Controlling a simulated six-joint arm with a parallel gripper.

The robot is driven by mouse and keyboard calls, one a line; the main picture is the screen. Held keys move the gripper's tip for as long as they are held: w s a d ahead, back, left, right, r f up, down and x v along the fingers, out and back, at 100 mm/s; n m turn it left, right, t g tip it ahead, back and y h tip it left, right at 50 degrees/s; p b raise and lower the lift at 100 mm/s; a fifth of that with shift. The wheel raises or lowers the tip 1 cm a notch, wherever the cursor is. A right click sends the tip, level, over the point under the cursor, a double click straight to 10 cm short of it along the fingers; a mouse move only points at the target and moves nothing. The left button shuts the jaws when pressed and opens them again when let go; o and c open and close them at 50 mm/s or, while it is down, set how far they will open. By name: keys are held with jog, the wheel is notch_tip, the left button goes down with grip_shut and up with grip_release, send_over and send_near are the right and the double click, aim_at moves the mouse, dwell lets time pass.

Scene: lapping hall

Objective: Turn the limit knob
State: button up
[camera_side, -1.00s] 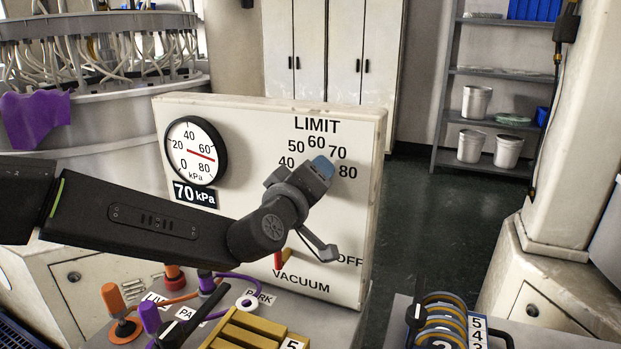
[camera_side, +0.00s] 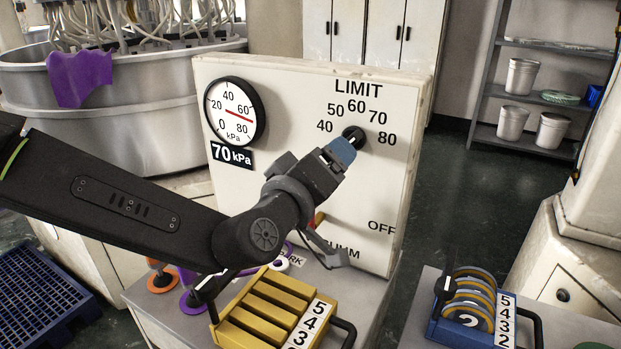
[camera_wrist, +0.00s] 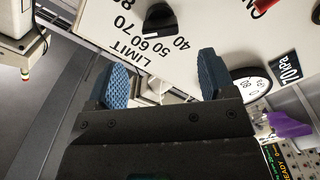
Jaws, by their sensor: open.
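The limit knob (camera_side: 354,134) is black and sits on the white panel (camera_side: 290,190) under the LIMIT scale of 40 to 80. It also shows in the wrist view (camera_wrist: 159,20), with a white mark on its side toward 50 and 60; the exact setting I cannot tell. My gripper (camera_side: 341,152) is in front of the knob and overlaps its lower left in the side view. In the wrist view my gripper (camera_wrist: 161,76) has its blue fingers wide apart with nothing between them; the knob lies beyond them. The gauge (camera_side: 234,110) needle is between 60 and 80, above a 70 kPa label.
A red-and-yellow vacuum lever (camera_side: 319,219) is partly hidden behind my gripper. A yellow block rack (camera_side: 255,318) and a blue ring rack (camera_side: 450,328) stand in front. A purple cloth (camera_side: 80,78) hangs on a round tub at the left.

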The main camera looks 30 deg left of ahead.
jog(key=shift+s, duration=2.2)
